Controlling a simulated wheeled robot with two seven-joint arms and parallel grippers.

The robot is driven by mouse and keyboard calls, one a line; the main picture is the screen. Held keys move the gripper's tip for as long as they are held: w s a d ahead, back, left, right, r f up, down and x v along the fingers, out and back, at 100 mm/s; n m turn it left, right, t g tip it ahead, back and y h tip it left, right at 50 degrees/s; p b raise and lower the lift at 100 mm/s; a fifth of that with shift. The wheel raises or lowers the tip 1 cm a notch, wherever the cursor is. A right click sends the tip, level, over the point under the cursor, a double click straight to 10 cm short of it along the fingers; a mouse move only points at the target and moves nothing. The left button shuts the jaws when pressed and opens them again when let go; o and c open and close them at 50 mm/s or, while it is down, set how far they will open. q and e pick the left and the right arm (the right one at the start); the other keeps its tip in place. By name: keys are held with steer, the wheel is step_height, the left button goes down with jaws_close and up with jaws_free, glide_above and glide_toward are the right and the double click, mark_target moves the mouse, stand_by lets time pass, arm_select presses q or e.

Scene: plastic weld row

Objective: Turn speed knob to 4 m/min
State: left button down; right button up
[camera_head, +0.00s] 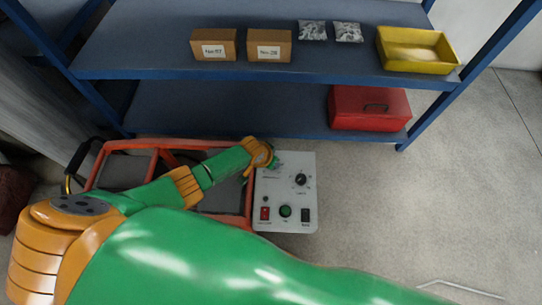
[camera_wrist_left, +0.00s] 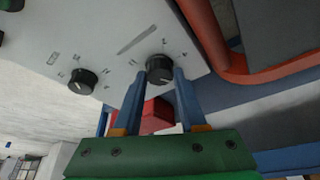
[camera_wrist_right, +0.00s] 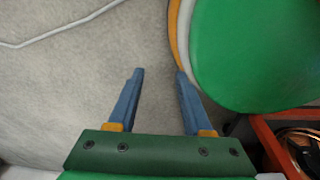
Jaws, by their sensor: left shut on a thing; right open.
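The grey control panel (camera_head: 267,220) stands at the middle of the head view. Its upper right black knob (camera_head: 300,179) is in plain sight and also shows in the left wrist view (camera_wrist_left: 82,82). My left gripper (camera_head: 272,162) reaches the panel's upper left corner. In the left wrist view its two blue fingers (camera_wrist_left: 164,74) are shut on another black knob (camera_wrist_left: 159,68), one on each side. The arm mostly hides this knob in the head view. The dial markings are too small to read. My right gripper (camera_wrist_right: 159,74) is open and empty above the floor.
The panel also has a red switch (camera_head: 265,213), a green button (camera_head: 285,211) and a black switch (camera_head: 305,214). A red frame (camera_head: 248,205) stands left of it. Behind is a blue shelf (camera_head: 150,62) with boxes, bags, a yellow bin (camera_head: 415,65) and a red case (camera_head: 350,110).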

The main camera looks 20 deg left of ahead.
arm_select(q)
steer(key=n+y, duration=0.1)
steer(key=n, duration=0.1)
steer(key=shift+d+n+p, duration=0.2)
steer(key=shift+n+p, duration=0.1)
steer(key=shift+n, duration=0.1)
steer(key=shift+n+y, duration=0.3)
steer(key=shift+n, duration=0.6)
steer(key=shift+n+y+b, duration=0.3)
steer(key=shift+n+y, duration=0.1)
steer(key=shift+n, duration=0.5)
steer(key=shift+f+n+y+b, duration=0.1)
steer(key=shift+n+y+b, duration=0.25)
steer(key=shift+n, duration=0.45)
steer(key=shift+w+n+y+b, duration=0.1)
steer(key=shift+n+y+b, duration=0.35)
steer(key=shift+n, duration=0.55)
steer(key=shift+n+g, duration=0.3)
steer(key=shift+n+b, duration=0.3)
steer(key=shift+b, duration=0.05)
arm_select(e)
steer(key=shift+w+d+f, duration=0.2)
steer(key=shift+w+f, duration=0.1)
steer(key=shift+f, duration=0.15)
steer(key=shift+w+d+f, duration=0.2)
steer(key=shift+w+f, duration=0.1)
steer(key=shift+f, duration=0.15)
steer(key=shift+s, duration=0.15)
